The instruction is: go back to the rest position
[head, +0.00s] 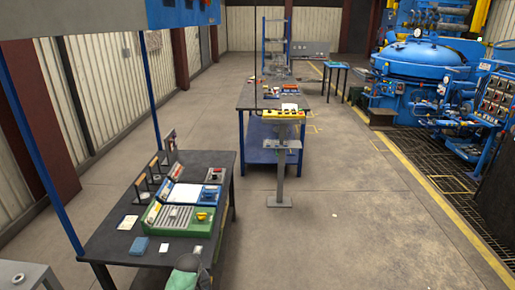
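Neither of my grippers shows in the head view, and no arm of mine can be made out for certain. The nearest work table (110,262) stands at the lower left with a dark top.
A yellow button panel on a post (279,180) stands mid-floor, before a second table with blue legs (262,156). A large blue furnace (418,62) and pipework fill the right, behind a yellow floor line (420,181). The concrete floor (350,235) between is clear.

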